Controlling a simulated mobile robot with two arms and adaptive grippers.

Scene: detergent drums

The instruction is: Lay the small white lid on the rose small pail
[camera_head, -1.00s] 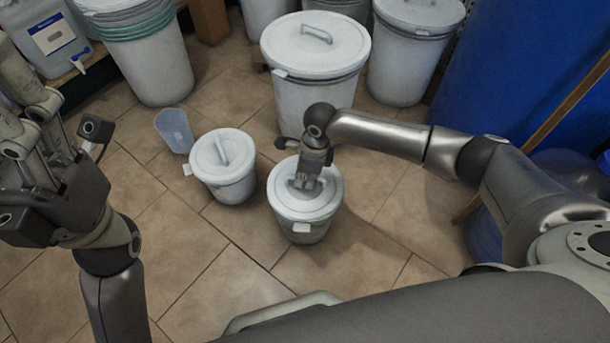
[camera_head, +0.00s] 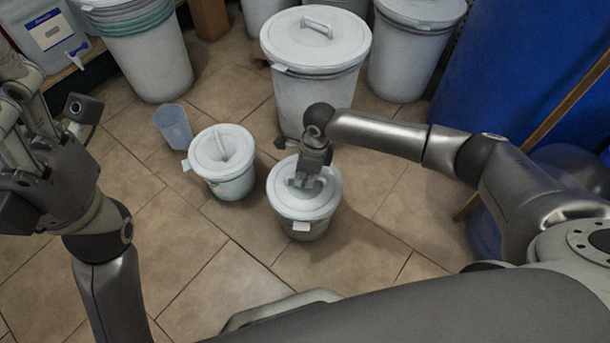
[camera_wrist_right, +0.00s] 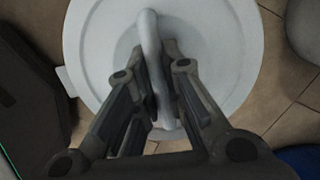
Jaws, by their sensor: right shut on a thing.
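A small white lid (camera_head: 323,192) with a raised handle lies on a small pail (camera_head: 301,231), level and about centred as far as I can see. The pail looks pale grey-white; I see no clear rose colour on it. My right gripper (camera_head: 304,181) is shut on the lid's handle from above. The right wrist view shows the handle (camera_wrist_right: 150,50) between my fingers (camera_wrist_right: 158,110) and the lid (camera_wrist_right: 225,50) under them. My left gripper (camera_head: 35,130) is at the left edge, away from the pails, partly cut off; its fingers are unclear.
Another small lidded pail (camera_head: 232,188) stands close to the left, with a translucent bluish cup (camera_head: 174,128) beside it. A large lidded bin (camera_head: 316,98) stands behind. More bins line the back; a blue drum (camera_head: 520,70) is at right. The front-left floor is bare.

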